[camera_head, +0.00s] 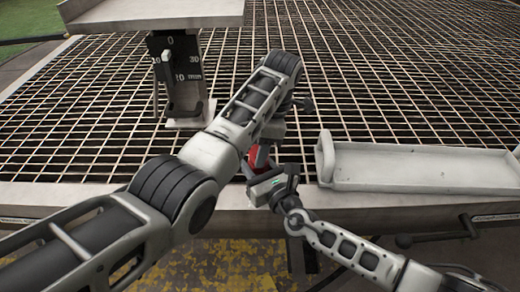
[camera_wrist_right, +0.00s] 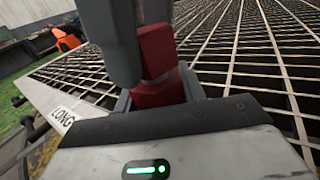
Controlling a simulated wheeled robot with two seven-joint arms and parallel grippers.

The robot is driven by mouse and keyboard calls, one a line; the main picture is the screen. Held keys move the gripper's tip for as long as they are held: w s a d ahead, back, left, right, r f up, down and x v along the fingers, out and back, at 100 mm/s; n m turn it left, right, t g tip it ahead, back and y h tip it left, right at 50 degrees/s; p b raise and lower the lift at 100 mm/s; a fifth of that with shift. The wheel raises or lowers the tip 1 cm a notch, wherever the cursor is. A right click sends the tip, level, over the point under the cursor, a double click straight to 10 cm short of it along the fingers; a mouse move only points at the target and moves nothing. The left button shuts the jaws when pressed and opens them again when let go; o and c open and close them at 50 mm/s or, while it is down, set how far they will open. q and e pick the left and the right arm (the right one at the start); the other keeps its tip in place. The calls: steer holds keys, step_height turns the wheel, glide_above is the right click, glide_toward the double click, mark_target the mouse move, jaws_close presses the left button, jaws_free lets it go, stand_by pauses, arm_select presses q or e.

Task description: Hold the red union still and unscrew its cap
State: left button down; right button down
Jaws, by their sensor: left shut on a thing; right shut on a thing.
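The red union (camera_head: 259,156) is mostly hidden between my two grippers at the front edge of the grating. In the right wrist view it shows as an upper red part (camera_wrist_right: 157,48) and a lower red part (camera_wrist_right: 158,95). My left gripper (camera_head: 266,143) comes from above and is shut on the upper part; its grey finger (camera_wrist_right: 120,45) covers the left side of it. My right gripper (camera_head: 264,178) is below, shut on the lower part, with its fingers (camera_wrist_right: 157,88) on both sides. I cannot tell which part is the cap.
A grey tray (camera_head: 420,168) lies right of the grippers on the grating's front edge. A stand with a millimetre scale (camera_head: 178,65) and a plate on top (camera_head: 150,12) is at back left. Open grating (camera_head: 400,80) lies behind.

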arm_select(q)
steer(key=shift+a+v, duration=0.25)
steer(key=shift+v, duration=0.85)
steer(key=shift+r, duration=0.1)
arm_select(e)
steer(key=c, duration=0.8)
jaws_free()
steer(key=shift+o, duration=0.2)
steer(key=shift+r, duration=5)
